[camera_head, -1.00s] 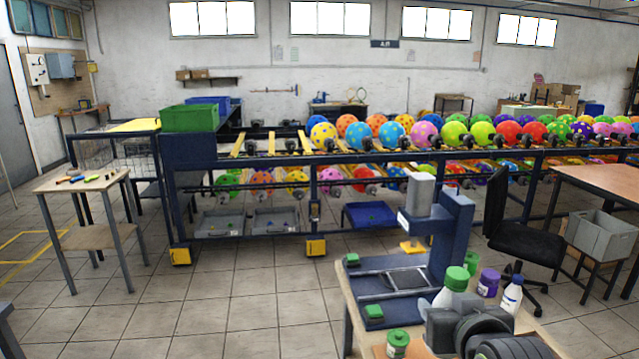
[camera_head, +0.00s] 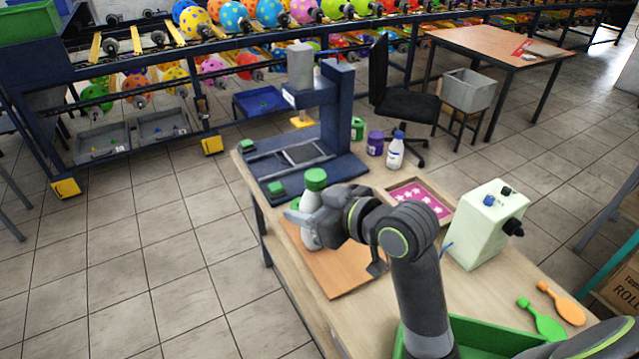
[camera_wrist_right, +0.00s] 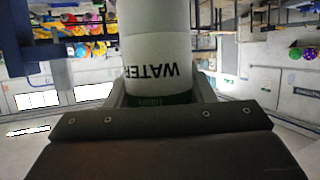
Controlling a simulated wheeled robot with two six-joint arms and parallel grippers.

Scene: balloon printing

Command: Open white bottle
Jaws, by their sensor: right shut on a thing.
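The white bottle with a green cap (camera_head: 315,180) stands about upright over the work table, in front of the dark blue press. My right gripper (camera_head: 312,226) is shut around its body, below the cap, and hides part of it. In the right wrist view the white bottle (camera_wrist_right: 155,55) sits between the two fingers, with "WATER" on its label upside down. The cap is on the bottle. I cannot tell whether its base touches the wooden board (camera_head: 340,270). My left gripper is not in view.
The dark blue press (camera_head: 335,110) stands behind the bottle. A blue-capped white bottle (camera_head: 395,152), a purple jar (camera_head: 375,143) and a green jar (camera_head: 357,128) stand beside it. A framed pink tray (camera_head: 418,196) and a pale green box (camera_head: 487,225) are to the right.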

